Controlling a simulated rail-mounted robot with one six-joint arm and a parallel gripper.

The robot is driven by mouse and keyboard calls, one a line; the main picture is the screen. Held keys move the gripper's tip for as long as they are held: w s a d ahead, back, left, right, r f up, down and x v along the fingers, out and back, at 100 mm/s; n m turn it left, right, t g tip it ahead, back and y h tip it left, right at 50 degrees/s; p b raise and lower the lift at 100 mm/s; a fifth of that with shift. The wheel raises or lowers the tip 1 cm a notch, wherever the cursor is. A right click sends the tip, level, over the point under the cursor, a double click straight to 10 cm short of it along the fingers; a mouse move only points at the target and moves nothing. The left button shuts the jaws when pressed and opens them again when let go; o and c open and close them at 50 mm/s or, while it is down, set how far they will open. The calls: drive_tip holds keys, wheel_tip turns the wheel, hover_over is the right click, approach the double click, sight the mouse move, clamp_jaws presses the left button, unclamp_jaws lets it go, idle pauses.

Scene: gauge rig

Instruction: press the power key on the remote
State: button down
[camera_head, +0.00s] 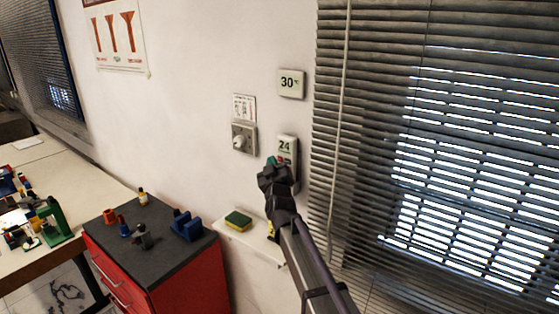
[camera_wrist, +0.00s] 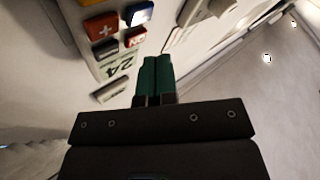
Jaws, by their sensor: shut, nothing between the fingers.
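The remote (camera_head: 287,146) is a pale wall-mounted unit with a green "24" display, which appears upside down in the wrist view (camera_wrist: 117,64). The wrist view shows a red key with a white plus-like mark (camera_wrist: 102,27), a blue key (camera_wrist: 138,13), an orange-red key (camera_wrist: 135,36) and a dark green key (camera_wrist: 108,47). I cannot tell which is the power key. My gripper (camera_head: 271,162) has green fingers, shut and empty (camera_wrist: 156,62), at the remote's lower left in the head view. Contact with a key is not visible. My gripper and arm hide the remote's lower part.
A "30" display (camera_head: 290,83) is above the remote, and a knob panel (camera_head: 243,139) is to its left. Blinds (camera_head: 360,130) hang close on the right. A ledge with a sponge (camera_head: 238,220) and a red drawer cabinet (camera_head: 185,275) are below left.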

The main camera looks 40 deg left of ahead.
drive_tip(key=shift+w, duration=0.1)
idle(0.6)
drive_tip(key=shift+w, duration=0.35)
drive_tip(key=shift+w, duration=0.55)
idle(0.6)
drive_tip(key=shift+s, duration=1)
drive_tip(key=shift+s, duration=0.1)
drive_tip(key=s, duration=0.4)
drive_tip(key=shift+s, duration=0.4)
idle(0.3)
